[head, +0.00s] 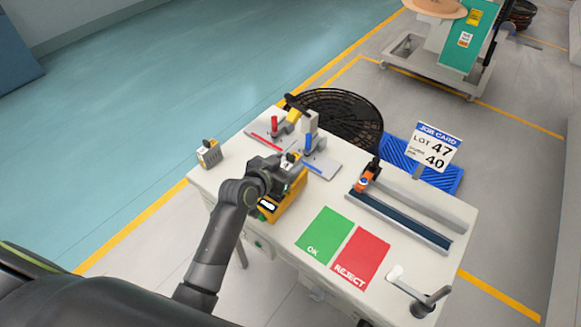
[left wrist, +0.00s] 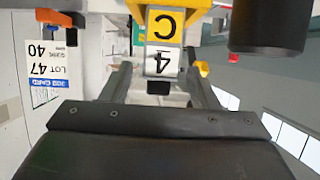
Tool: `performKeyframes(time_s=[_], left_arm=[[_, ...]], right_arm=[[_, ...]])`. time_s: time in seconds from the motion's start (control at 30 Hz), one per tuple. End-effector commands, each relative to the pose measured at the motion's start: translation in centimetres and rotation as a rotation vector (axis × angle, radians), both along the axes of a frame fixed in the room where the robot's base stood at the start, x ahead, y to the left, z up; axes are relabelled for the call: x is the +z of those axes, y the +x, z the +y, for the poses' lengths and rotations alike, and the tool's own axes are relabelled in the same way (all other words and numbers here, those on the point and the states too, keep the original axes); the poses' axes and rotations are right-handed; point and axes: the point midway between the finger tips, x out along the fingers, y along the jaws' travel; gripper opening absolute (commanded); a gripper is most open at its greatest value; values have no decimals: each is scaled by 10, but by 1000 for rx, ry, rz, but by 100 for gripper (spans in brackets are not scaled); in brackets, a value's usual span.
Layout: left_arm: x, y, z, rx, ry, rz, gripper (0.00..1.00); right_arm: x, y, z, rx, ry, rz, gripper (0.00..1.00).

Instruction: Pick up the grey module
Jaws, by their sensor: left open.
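A small grey module (head: 209,155) with a dark knob and a pale label stands upright on the left corner of the white bench (head: 230,180). My left gripper (head: 287,163) is over a yellow box (head: 285,203) in the middle of the bench, to the right of that module and apart from it. In the left wrist view my left gripper (left wrist: 160,88) has its fingers spread. A block with a yellow C label and a white 4 label (left wrist: 162,60) shows between them; I cannot tell whether they touch it. My right gripper is in no view.
Behind my gripper is a fixture with red and blue handles (head: 308,143). A green OK mat (head: 325,234) and a red REJECT mat (head: 360,257) lie at the front. A long rail (head: 405,220) and a job card (head: 432,147) stand right.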

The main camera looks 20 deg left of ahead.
Motion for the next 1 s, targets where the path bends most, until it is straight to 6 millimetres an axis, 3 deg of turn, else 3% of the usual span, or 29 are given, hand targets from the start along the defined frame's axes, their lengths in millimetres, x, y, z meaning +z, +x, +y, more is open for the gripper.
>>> performKeyframes(time_s=[0.2,0.53,0.9,1.0], left_arm=[[-7,17,-6,1,-1,0,55],[-9,20,-6,1,-1,0,53],[-9,20,-6,1,-1,0,5],[-9,20,-6,1,-1,-1,0]], right_arm=[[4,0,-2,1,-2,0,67],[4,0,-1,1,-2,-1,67],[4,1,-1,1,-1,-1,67],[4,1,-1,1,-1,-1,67]])
